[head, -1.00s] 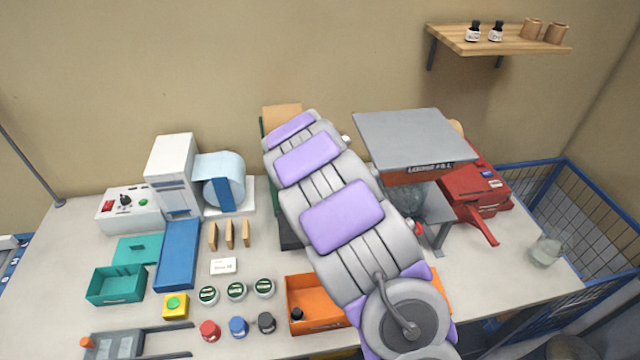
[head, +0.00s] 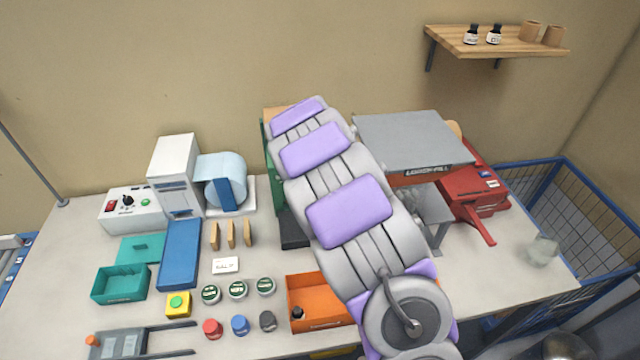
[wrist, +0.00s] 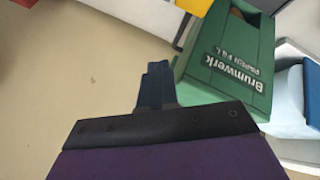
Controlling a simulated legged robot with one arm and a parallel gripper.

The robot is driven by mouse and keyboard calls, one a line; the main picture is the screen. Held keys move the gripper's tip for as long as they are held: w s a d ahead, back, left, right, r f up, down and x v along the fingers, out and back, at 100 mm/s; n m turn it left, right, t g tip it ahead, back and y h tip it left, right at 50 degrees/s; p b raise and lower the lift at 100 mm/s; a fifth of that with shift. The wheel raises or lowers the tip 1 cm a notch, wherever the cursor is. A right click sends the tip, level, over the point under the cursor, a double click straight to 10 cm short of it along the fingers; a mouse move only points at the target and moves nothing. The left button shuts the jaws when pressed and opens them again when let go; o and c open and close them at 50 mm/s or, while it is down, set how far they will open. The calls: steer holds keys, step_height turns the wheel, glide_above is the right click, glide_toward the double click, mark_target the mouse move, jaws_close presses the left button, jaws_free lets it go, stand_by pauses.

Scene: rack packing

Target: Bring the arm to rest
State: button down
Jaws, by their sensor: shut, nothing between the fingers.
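My arm rises across the middle of the head view and leans up and to the left over the table (head: 70,270). Its far end hides my gripper from the head view. In the wrist view my gripper (wrist: 157,70) shows as two dark fingers pressed together with nothing between them. The fingertips are in front of the beige wall or surface, beside a green machine (wrist: 225,60) labelled "Brumwerk". I cannot tell whether they touch it.
The grey-topped machine (head: 412,138) and red device (head: 475,205) stand right of my arm. An orange bin (head: 322,322) is at its lower left. Teal bin (head: 120,285), blue tray (head: 180,255) and several jars are farther left. A wooden shelf (head: 500,40) hangs at upper right.

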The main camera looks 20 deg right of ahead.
stand_by(0.7)
steer(key=s+a+r+m+g+y+b, duration=0.1)
steer(key=s+a+r+g, duration=0.1)
steer(key=s, duration=0.9)
steer(key=s+a+r+m+g+b, duration=0.1)
steer(key=s+a+r+m, duration=0.15)
steer(key=s, duration=0.85)
steer(key=s+a+r+m+g+y+b, duration=0.1)
steer(key=s+a+r+g, duration=0.15)
steer(key=s, duration=0.85)
steer(key=s+a+g+y, duration=0.1)
steer(key=s+a, duration=0.2)
steer(key=s, duration=0.6)
steer(key=s+a+f+n+g+y, duration=0.1)
steer(key=s+a, duration=0.2)
steer(key=s, duration=0.6)
steer(key=shift+s+a+f+b, duration=0.15)
steer(key=shift+a+f+b, duration=0.1)
steer(key=shift+b, duration=0.2)
steer(key=w+d+r+m+t+p, duration=0.1)
steer(key=w+d, duration=0.5)
steer(key=w, duration=1.6)
steer(key=w+d+m+t+p, duration=0.1)
steer(key=w+d+t+p, duration=0.2)
steer(key=w, duration=1.9)
steer(key=d+p, duration=0.3)
steer(key=shift+w+d+r+t+h+p, duration=0.2)
steer(key=shift+w+r+t+h+p, duration=0.1)
steer(key=shift+w+r+t, duration=0.1)
